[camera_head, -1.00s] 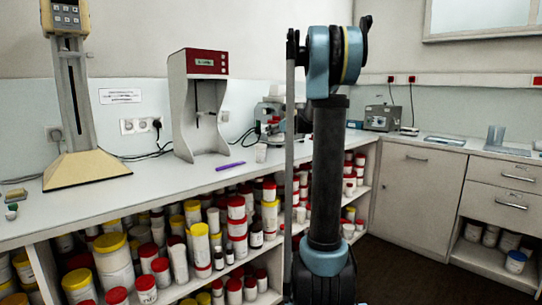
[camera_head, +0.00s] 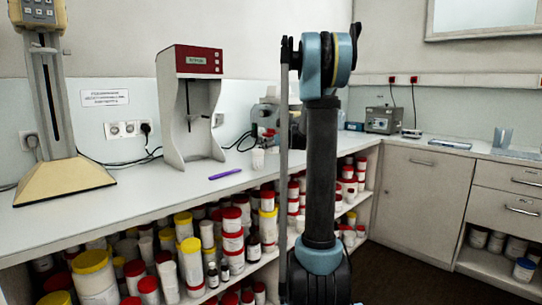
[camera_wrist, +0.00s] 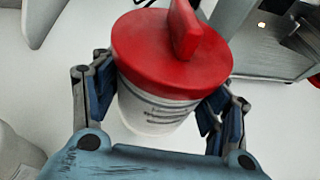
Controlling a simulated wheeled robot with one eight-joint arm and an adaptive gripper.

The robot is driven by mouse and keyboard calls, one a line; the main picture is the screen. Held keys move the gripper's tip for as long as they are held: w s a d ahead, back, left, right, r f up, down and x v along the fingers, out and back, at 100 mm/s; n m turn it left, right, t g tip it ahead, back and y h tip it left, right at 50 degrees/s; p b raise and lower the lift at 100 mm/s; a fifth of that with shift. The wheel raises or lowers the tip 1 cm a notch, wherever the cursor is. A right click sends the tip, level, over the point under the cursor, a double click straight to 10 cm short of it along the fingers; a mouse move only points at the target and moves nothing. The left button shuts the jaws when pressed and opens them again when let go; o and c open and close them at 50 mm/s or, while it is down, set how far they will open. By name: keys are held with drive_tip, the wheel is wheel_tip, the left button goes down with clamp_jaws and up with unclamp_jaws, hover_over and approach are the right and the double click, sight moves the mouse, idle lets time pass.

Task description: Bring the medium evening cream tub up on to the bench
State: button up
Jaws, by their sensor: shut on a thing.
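In the wrist view a white tub (camera_wrist: 150,55) with a broad red lid sits between the fingers of my gripper (camera_wrist: 157,102). A raised red fin stands on the lid. The blue-padded fingers press on both sides of its body, below the lid. The print on its label is too blurred to read. A pale surface lies beneath it; I cannot tell whether the tub touches it. In the head view the long white bench (camera_head: 150,207) runs along the wall. I cannot make out my gripper or the held tub there.
A grey stand with a red panel (camera_head: 198,60), a cream-based stand (camera_head: 65,182) and a purple pen (camera_head: 225,173) are on the bench. Shelves below hold many red- and yellow-lidded tubs (camera_head: 95,278). Bare bench lies around the pen.

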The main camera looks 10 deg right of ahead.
sight(271, 151)
drive_tip(key=shift+f, duration=2.1)
drive_tip(key=o, duration=1.4)
drive_tip(key=shift+c, duration=0.2)
drive_tip(key=shift+s, duration=0.1)
